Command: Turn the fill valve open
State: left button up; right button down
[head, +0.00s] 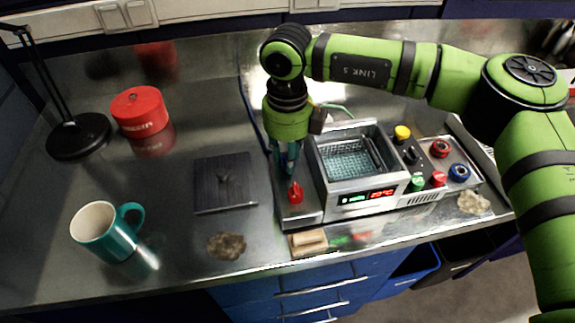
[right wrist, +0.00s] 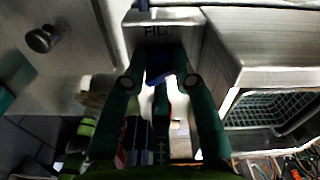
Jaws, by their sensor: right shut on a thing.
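The fill valve's red handle (head: 295,193) stands on a narrow steel block (head: 297,213) joined to the left side of a steel bath. My right gripper (head: 289,168) points down at the valve from above, with its fingers shut on it. A dark bluish part shows between the fingers; the grip itself is mostly hidden. My left gripper is out of view.
The bath (head: 347,160) with a mesh basket and lit display stands right of the valve, beside a panel of coloured knobs (head: 440,165). A dark plate (head: 224,183), teal mug (head: 107,230), red tin (head: 139,111) and black lamp base (head: 79,136) are at left. A tan block (head: 308,242) lies in front.

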jog(key=shift+f+m+b, duration=0.1)
jog(key=shift+m+b, duration=1.3)
jog(key=c, duration=1.2)
grip_release()
jog(key=shift+c, duration=0.2)
jog(key=shift+r, duration=0.2)
notch_tip(320, 180, up, 12)
jog(key=shift+f, duration=0.15)
